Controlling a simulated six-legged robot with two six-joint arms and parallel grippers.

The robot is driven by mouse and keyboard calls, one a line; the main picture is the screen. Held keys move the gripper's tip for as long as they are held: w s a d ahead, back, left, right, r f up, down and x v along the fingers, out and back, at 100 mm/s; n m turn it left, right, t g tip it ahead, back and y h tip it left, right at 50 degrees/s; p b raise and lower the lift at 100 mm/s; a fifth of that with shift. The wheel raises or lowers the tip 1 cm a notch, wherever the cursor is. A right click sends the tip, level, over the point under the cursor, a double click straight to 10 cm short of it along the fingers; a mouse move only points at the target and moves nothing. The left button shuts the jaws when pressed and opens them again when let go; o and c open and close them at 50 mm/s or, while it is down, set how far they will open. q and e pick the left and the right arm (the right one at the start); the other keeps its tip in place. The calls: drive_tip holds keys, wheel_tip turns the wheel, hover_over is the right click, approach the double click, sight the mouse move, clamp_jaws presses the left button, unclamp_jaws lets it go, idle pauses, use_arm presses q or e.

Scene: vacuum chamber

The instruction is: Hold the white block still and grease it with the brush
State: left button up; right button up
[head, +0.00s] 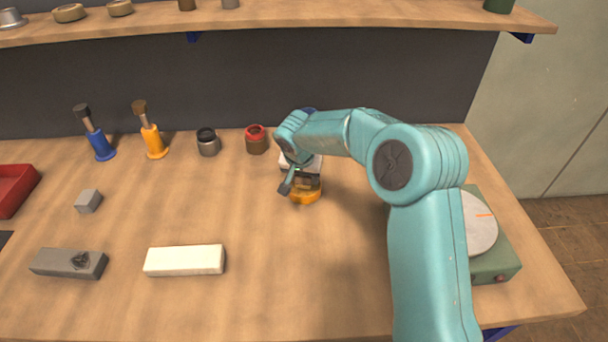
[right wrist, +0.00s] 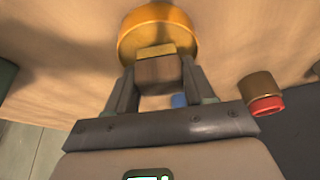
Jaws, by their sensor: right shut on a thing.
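The white block (head: 185,260) lies flat near the front of the bench, with nothing touching it. A blue brush (head: 97,135) and an orange brush (head: 151,132) stand at the back left, dark bristles up. My right gripper (head: 301,181) points down at mid-bench, right of and behind the white block. It is shut on an amber-based thing (head: 306,194). In the right wrist view this has a round amber base (right wrist: 152,29) and a brown block-like part between the fingers; I cannot tell what it is. My left gripper is not in view.
A dark jar (head: 208,143) and a red-rimmed jar (head: 256,140) stand at the back. A grey block (head: 69,263), a small grey cube (head: 88,201) and a red tray (head: 15,188) are left. A green device (head: 497,264) stands right. The bench around the white block is clear.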

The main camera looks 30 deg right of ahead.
wheel_tip(320, 180, up, 6)
drive_tip(key=p, duration=0.3)
drive_tip(key=shift+r, duration=0.25)
idle(0.6)
